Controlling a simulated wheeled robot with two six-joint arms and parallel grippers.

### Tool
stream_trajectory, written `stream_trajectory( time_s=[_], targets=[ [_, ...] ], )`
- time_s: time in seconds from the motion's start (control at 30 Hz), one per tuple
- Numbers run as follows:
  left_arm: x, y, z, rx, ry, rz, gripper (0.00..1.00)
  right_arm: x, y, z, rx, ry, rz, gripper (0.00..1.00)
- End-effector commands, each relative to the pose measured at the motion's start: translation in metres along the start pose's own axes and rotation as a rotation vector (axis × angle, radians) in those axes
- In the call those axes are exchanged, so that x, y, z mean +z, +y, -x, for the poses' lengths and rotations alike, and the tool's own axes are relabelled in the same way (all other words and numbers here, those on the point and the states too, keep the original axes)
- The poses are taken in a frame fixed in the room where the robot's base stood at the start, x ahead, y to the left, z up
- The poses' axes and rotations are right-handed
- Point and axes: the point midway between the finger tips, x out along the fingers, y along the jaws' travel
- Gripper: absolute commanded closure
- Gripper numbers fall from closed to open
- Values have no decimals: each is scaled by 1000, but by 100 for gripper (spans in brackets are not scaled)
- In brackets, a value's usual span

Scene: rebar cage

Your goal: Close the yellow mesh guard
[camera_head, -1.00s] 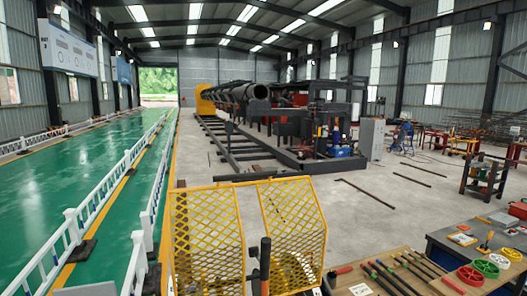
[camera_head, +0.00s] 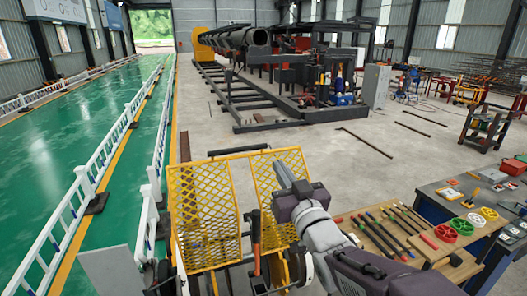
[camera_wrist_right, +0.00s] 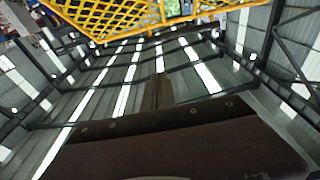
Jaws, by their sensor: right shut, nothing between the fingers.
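The yellow mesh guard shows two framed panels in the head view, a left panel (camera_head: 204,212) and a right panel (camera_head: 265,185), standing upright with a narrow gap between their top corners. Its mesh also crosses the top of the right wrist view (camera_wrist_right: 110,18). My right gripper (camera_head: 281,170) is shut and empty, with its tip in front of the right panel's upper part. It hides some of that panel, and I cannot tell whether it touches the mesh. My left gripper cannot be made out.
A wooden bench top (camera_head: 385,235) with several tools lies right of the guard, partly behind my right arm. An orange-handled tool (camera_head: 256,229) stands upright in front of the guard. White railings (camera_head: 88,187) run along the green floor at left. Open concrete floor lies beyond the guard.

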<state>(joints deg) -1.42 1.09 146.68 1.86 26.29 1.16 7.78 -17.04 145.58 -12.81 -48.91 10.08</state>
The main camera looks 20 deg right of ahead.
Motion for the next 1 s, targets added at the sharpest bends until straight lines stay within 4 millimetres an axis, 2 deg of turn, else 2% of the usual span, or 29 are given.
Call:
stream_trajectory(
  time_s=[0.2,0.57,0.6,0.63,0.8,1.0],
  targets=[
    [5,-1,-47,0,0,0,100,13,-1,-16,-2,3,1,100],
    [13,-2,-127,0,0,0,100,13,0,-47,0,1,0,100],
    [12,-2,-112,0,-2,0,100,2,0,-58,0,-6,-1,100],
    [11,-2,-104,0,-2,0,100,-1,0,-66,0,-10,-3,100],
    [9,-2,-86,0,1,0,100,-2,0,-102,0,-9,-2,100],
    [8,-2,-78,0,0,0,100,22,0,-122,0,-8,-2,100]
  ],
)
